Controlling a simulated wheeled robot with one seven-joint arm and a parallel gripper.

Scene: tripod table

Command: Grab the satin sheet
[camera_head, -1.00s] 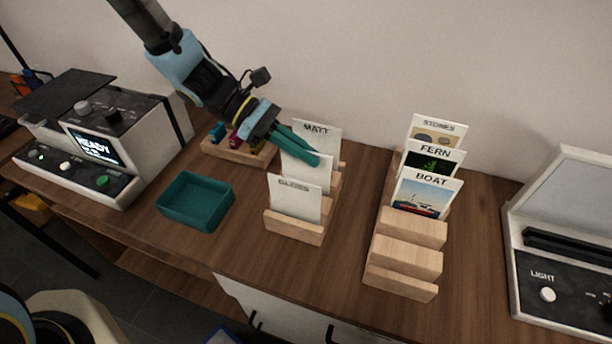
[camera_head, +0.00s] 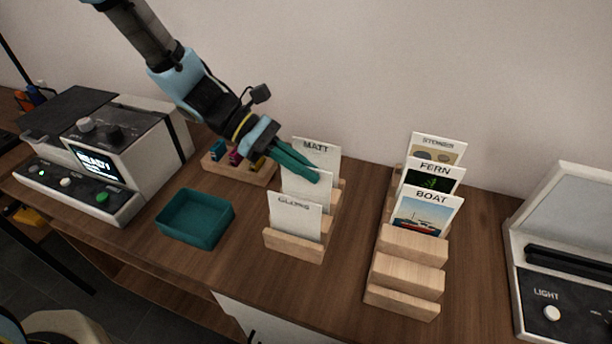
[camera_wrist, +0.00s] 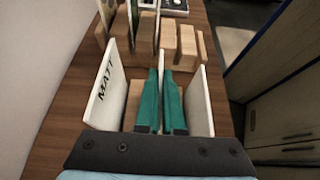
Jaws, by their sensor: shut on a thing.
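A wooden slotted rack (camera_head: 292,246) holds three white sheets in the head view. The back one reads MATT (camera_head: 318,150) and the front one reads GLOSS (camera_head: 295,217). The middle sheet (camera_head: 296,190) has its label hidden behind my teal fingers, so I cannot read it; by its place it is the satin sheet. My gripper (camera_head: 306,174) is shut on this middle sheet at its top edge. The sheet appears still between the other two. In the wrist view my gripper (camera_wrist: 162,100) lies between the MATT sheet (camera_wrist: 104,92) and the front sheet (camera_wrist: 199,104).
A second wooden rack (camera_head: 404,270) to the right holds STONES, FERN and BOAT picture cards (camera_head: 424,212). A teal tray (camera_head: 195,217) is left of the sheet rack. A printer-like machine (camera_head: 105,160) stands far left, a light box (camera_head: 565,260) far right. The wall is close behind.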

